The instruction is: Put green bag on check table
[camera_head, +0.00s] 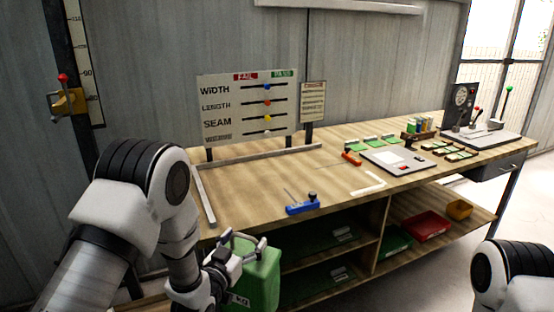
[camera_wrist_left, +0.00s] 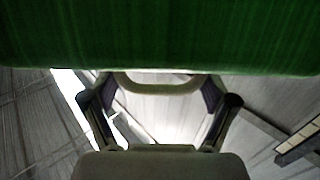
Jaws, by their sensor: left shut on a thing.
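The green bag (camera_head: 262,274) is at the front left of the wooden check table (camera_head: 245,200), with its visible top below the level of the table surface. My left gripper (camera_head: 240,256) is shut on the bag near its upper part. The bag's lower end is cut off by the picture's bottom edge.
A blue clamp-like tool (camera_head: 302,206) lies near the front edge. A WIDTH/LENGTH/SEAM board (camera_head: 248,104) stands at the back left. A pale L-shaped piece (camera_head: 368,186) and a grey device (camera_head: 393,161) lie farther right. The left tabletop between the rails and blue tool is clear.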

